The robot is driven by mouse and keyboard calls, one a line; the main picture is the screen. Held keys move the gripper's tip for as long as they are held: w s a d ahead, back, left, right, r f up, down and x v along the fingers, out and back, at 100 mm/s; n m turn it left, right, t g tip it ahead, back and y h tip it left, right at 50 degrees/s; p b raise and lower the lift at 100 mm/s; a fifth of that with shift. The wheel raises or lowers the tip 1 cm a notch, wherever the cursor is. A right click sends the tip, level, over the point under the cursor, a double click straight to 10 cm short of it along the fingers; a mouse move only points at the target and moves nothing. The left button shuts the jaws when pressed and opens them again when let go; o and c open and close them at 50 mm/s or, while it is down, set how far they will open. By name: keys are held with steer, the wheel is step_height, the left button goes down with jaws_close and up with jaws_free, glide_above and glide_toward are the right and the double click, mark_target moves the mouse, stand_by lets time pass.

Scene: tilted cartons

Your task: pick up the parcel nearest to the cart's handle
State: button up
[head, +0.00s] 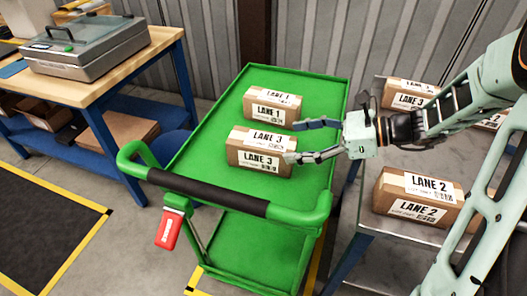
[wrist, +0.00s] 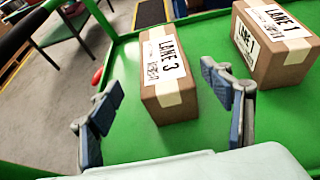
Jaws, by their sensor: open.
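The green cart (head: 196,165) stands in the middle of the head view, its black-gripped handle (head: 215,192) at the near end. The parcel labelled LANE 3 (head: 259,151) lies on its top deck, closer to the handle. The LANE 1 parcel (head: 272,105) lies behind it, farther from the handle. My gripper (head: 305,141) is open and empty, reaching in from the right. In the wrist view, the LANE 3 parcel (wrist: 167,75) lies ahead of and between the open fingers (wrist: 167,115). The LANE 1 parcel (wrist: 275,45) is to the right, outside them.
A grey table (head: 384,229) on the right holds a LANE 2 parcel (head: 417,198) and other cartons (head: 407,94). A workbench (head: 110,75) with a grey case stands at left. A red tag (head: 168,229) hangs below the handle. The deck's left side is clear.

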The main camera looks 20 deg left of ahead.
mark_target(277, 144)
steer(key=x, duration=0.5)
steer(key=shift+s+b, duration=0.1)
steer(key=shift+b, duration=0.25)
steer(key=x, duration=0.1)
steer(key=b+x, duration=0.1)
steer(key=x, duration=0.3)
steer(key=shift+w+d+f, duration=0.1)
steer(key=shift+w+f, duration=0.2)
steer(key=shift+f, duration=0.05)
steer(key=c, duration=1.5)
